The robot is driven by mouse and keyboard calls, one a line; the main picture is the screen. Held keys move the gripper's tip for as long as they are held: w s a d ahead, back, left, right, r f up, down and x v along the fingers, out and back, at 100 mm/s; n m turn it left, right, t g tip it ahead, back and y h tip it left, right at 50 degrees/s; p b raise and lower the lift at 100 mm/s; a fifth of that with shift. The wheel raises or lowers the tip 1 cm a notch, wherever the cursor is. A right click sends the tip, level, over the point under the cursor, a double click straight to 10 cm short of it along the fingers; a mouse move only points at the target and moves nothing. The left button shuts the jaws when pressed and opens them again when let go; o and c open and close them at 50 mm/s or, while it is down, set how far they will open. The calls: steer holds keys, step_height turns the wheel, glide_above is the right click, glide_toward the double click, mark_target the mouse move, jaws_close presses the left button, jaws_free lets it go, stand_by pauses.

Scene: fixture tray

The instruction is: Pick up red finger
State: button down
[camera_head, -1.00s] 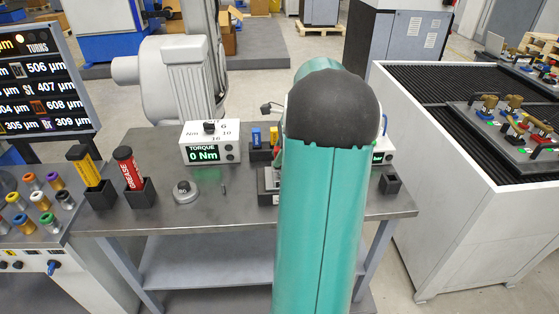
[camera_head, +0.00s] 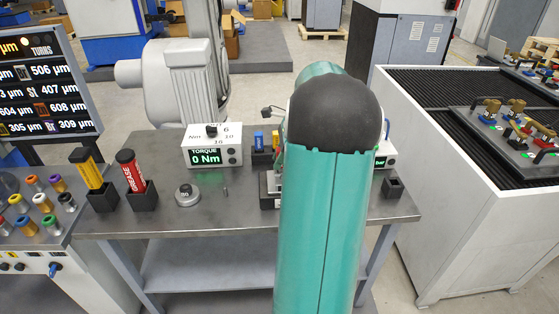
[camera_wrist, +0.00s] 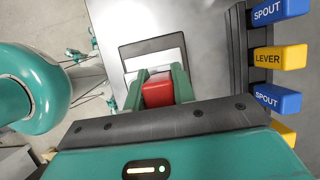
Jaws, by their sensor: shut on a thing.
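In the wrist view, a red block (camera_wrist: 158,90), which I take to be the red finger, sits between the two green fingers of my gripper (camera_wrist: 159,86). My gripper is shut on it. The block is over or in front of a dark-framed fixture with a light plate (camera_wrist: 152,52); I cannot tell whether it touches it. In the head view my own green arm covers the gripper and the red finger, so neither shows there.
A dark rack (camera_wrist: 240,50) with blue SPOUT and yellow LEVER pieces stands right of my gripper in the wrist view. On the bench (camera_head: 240,215) are a torque box (camera_head: 212,146), a red grease tube (camera_head: 130,170), a yellow tube (camera_head: 87,168) and a round dial (camera_head: 187,195).

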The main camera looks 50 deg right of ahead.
steer(key=s+r, duration=1.2)
steer(key=s, duration=0.2)
steer(key=shift+a, duration=0.25)
stand_by(0.4)
